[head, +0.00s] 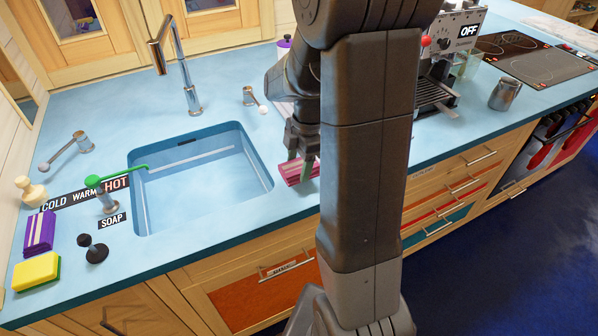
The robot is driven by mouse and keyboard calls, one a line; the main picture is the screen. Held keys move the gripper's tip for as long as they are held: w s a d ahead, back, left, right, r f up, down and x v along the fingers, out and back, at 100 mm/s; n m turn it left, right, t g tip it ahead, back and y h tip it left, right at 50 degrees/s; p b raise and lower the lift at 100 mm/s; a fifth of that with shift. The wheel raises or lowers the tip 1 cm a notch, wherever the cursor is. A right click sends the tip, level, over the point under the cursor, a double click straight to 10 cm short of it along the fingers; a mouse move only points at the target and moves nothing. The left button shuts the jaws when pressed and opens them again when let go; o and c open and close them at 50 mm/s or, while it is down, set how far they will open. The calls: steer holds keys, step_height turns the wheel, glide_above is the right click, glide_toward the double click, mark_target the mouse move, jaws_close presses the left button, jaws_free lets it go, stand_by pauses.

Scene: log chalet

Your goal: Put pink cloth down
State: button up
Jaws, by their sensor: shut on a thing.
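The pink cloth (293,173) is a folded pink piece with pale stripes, at the right side of the sink near the counter's front edge. My gripper (300,158) points down over it and is shut on it. My arm hides the cloth's right part. I cannot tell whether the cloth touches the blue counter (290,205) or hangs just above it.
The sink (200,180) lies left of the cloth, with a tall tap (172,60) behind it. A purple cloth (40,232), a yellow sponge (36,272) and a black-knobbed item (94,250) stand at the left. A coffee machine (445,65) and a metal jug (505,94) are at the right.

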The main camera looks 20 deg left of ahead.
mark_target(300, 166)
steer(key=shift+f, duration=1.7)
steer(key=shift+f, duration=0.1)
steer(key=o, duration=1.3)
steer(key=r, duration=0.4)
steer(key=w+d+r, duration=0.1)
steer(key=r, duration=0.7)
steer(key=shift+w+d+r, duration=0.1)
steer(key=shift+w+d, duration=0.1)
steer(key=shift+w, duration=0.05)
